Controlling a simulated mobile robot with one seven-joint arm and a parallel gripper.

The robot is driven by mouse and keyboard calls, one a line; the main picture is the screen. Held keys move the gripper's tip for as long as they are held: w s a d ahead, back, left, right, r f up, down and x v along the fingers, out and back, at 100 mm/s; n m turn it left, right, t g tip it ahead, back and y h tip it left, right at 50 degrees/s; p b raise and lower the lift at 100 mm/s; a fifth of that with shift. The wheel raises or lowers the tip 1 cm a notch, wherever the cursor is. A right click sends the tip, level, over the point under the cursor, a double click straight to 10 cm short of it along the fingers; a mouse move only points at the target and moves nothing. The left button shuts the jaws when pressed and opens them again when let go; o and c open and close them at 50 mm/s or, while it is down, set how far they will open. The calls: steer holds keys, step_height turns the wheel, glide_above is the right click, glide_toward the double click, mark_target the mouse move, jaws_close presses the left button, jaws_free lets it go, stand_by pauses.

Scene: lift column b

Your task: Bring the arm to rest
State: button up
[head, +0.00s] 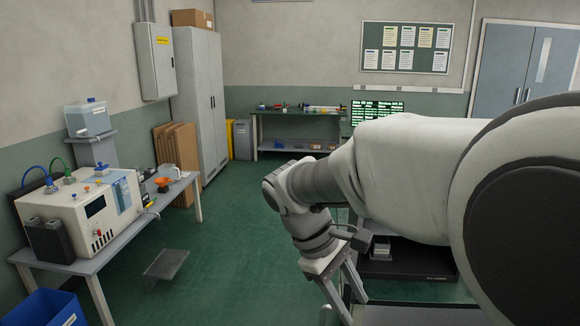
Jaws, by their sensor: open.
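My arm (400,175) fills the right side of the head view. It reaches from the right edge towards the middle, and its wrist bends downward. My gripper (350,306) points down and slightly right, with its two fingers apart. I see nothing between the fingers. Below and behind it is a dark box-like unit (415,262), partly hidden by my arm. I cannot tell how far the fingertips are from the surfaces below.
A table (140,222) with a beige instrument (80,215) stands left. A blue bin (45,310) is at the lower left. A grey step-like piece (166,264) is on the green floor. A workbench (283,112) stands at the back wall. The middle floor is clear.

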steer(key=s+d+r+m+t+y, duration=0.2)
steer(key=s+m+t, duration=0.1)
steer(key=s, duration=0.3)
steer(key=s+d+r+m+t+y+p, duration=0.1)
steer(key=s+d+r+m+t+y, duration=0.1)
steer(key=s+m, duration=0.4)
steer(key=shift+r+t+y, duration=0.25)
steer(key=shift+t+y, duration=0.45)
steer(key=shift+t, duration=0.1)
